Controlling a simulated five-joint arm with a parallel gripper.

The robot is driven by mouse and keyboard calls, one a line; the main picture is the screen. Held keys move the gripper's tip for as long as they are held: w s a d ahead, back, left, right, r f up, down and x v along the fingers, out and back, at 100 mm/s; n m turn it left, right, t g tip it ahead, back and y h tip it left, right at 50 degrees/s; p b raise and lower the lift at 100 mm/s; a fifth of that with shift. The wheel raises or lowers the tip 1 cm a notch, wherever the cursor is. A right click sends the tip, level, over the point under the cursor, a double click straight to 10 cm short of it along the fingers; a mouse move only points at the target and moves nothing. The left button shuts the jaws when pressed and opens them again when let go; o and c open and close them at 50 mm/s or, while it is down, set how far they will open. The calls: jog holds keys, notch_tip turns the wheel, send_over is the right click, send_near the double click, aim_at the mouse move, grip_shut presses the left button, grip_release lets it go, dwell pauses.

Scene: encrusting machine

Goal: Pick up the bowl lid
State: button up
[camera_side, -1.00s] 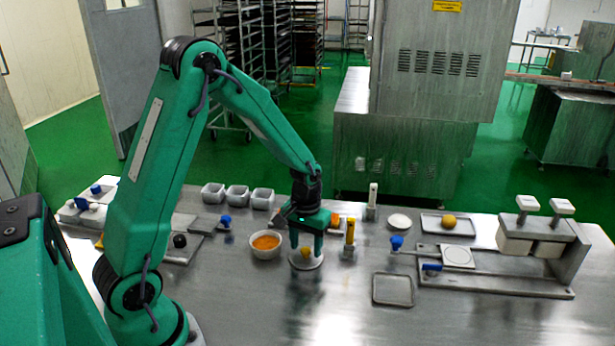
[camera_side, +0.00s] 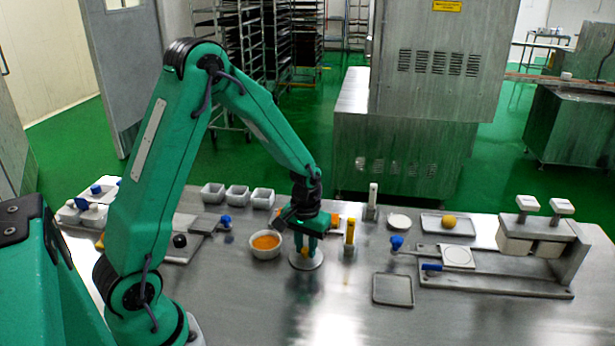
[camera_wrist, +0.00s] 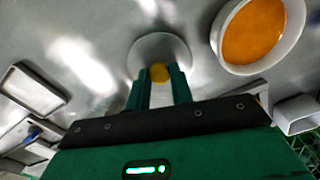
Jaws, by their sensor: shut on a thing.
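The bowl lid (camera_side: 306,262) is a round pale grey disc with a yellow-orange knob on top. It lies flat, apparently on the metal table, in the middle of the side view. My gripper (camera_side: 306,250) points straight down over it, and its two green fingers are shut on the knob. In the wrist view, the lid (camera_wrist: 160,48) shows beyond the fingertips, with the knob between them at my gripper (camera_wrist: 160,76). The white bowl (camera_side: 265,253) with orange filling stands uncovered just left of the lid. It also shows at the upper right of the wrist view (camera_wrist: 228,62).
A yellow-topped upright piece (camera_side: 349,240) stands close to the right of my gripper. Several small white bowls (camera_side: 237,196) stand behind. A shallow grey tray (camera_side: 392,290) lies to the front right. The table's front middle is clear.

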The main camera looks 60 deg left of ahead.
jog(key=shift+r, duration=0.1)
jog(key=shift+r, duration=0.45)
notch_tip(320, 180, up, 3)
jog(key=s+d+r, duration=0.4)
jog(key=d+r, duration=0.3)
jog(key=d, duration=0.4)
jog(key=shift+a, duration=0.1)
dwell(0.3)
jog(key=n, duration=0.6)
send_near(306, 249)
jog(key=s+a+r, duration=0.2)
jog(key=s+a, duration=0.5)
jog(key=a, duration=0.1)
jog(key=shift+w+a, duration=0.1)
jog(key=shift+f, duration=0.2)
